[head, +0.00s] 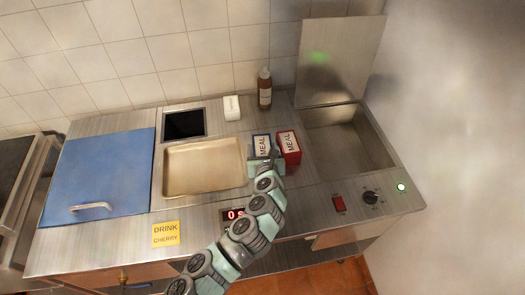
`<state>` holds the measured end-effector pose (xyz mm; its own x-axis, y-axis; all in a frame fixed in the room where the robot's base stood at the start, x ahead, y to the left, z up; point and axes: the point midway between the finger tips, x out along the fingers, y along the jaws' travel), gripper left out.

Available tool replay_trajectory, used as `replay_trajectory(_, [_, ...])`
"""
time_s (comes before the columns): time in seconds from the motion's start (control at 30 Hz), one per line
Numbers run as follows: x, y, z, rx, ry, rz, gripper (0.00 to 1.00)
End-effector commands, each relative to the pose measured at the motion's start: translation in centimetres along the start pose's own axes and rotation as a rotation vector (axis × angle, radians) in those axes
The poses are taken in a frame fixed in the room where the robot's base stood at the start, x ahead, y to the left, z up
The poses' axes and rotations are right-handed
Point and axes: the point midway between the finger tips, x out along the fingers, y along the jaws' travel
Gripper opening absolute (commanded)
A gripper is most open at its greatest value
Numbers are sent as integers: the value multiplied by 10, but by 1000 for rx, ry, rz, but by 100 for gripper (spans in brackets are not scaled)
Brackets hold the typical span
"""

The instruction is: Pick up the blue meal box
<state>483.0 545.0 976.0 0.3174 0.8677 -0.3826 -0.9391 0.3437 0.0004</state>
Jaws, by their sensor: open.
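The blue meal box (262,141) stands on the steel counter, with a white label reading MEAL on its top. A red meal box (289,145) stands close on its right. My gripper (264,160) is at the near end of the blue box, its arm reaching in from the bottom of the picture. The gripper covers the box's near part. Its fingers are small here, and I cannot tell whether they touch the box.
A shallow metal tray (205,147) lies just left of the boxes. An open steel basin (350,148) is to the right. A brown bottle (265,92) and a white container (232,108) stand behind. A blue lid (98,175) covers the left side.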

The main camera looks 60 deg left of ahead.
Motion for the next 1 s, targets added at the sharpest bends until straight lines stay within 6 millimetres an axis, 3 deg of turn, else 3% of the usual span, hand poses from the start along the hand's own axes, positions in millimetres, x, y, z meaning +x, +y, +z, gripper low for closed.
replay_trajectory(0.23, [25, 0, 4, -2, -1, 0, 67])
replay_trajectory(0.57, [30, 0, 2, 0, 0, -1, 67])
replay_trajectory(1.0, [30, 0, 2, 0, 0, -1, 33])
